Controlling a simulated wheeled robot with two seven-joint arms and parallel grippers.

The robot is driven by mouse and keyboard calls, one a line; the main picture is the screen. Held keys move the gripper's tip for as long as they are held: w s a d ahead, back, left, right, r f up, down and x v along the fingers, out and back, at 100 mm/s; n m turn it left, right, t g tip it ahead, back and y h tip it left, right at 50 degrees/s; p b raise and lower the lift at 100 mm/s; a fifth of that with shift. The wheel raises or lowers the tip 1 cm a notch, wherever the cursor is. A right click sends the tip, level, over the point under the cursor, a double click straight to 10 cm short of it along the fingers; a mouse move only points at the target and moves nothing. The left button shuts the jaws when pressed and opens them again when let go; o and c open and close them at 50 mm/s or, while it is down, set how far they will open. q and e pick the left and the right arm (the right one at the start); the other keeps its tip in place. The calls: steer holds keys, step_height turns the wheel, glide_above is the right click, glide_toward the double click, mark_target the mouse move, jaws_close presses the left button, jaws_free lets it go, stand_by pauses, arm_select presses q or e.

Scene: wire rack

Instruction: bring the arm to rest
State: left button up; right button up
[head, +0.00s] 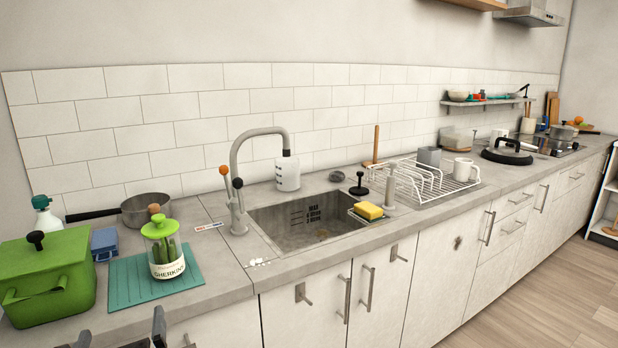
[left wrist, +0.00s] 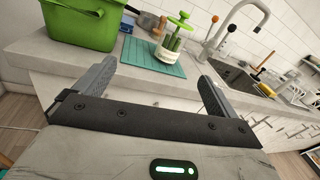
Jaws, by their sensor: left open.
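My left gripper (head: 121,332) shows at the bottom edge of the head view, low in front of the counter's left part. Its two fingers are spread apart with nothing between them. In the left wrist view the open fingers (left wrist: 156,76) point at the counter's front edge, with clear air between them. The white wire rack (head: 425,182) stands on the counter right of the sink, with a white mug (head: 462,169) and a grey container (head: 429,156) in or beside it. My right gripper is in neither view.
A green lidded pot (head: 48,280), a gherkin jar (head: 164,255) on a teal mat (head: 125,286) and a grey pan (head: 146,207) crowd the counter's left end. The sink (head: 315,232) has a tall tap (head: 238,180) and a yellow sponge (head: 368,210). The floor (head: 550,300) at right is clear.

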arm_select(q)
steer(key=s+d+f+n+g+h, duration=0.1)
steer(key=d+f+n+h, duration=0.15)
steer(key=f+n, duration=0.3)
steer(key=s+d+f+n+g+h, duration=0.1)
steer(key=d+f+n+g+h, duration=0.2)
steer(key=f, duration=0.4)
steer(key=s+d+f+n+g+h, duration=0.1)
steer(key=s+d+f+n, duration=0.3)
steer(key=n, duration=0.5)
steer(key=s+d+f+n+g+h, duration=0.1)
steer(key=s+d+f+n+h, duration=0.2)
steer(key=s+f+n, duration=0.4)
steer(key=d+f+n, duration=0.1)
steer(key=n, duration=0.1)
steer(key=shift+s+n, duration=0.35)
steer(key=shift+s, duration=0.05)
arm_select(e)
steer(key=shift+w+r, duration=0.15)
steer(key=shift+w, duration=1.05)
arm_select(q)
steer(key=shift+r, duration=0.1)
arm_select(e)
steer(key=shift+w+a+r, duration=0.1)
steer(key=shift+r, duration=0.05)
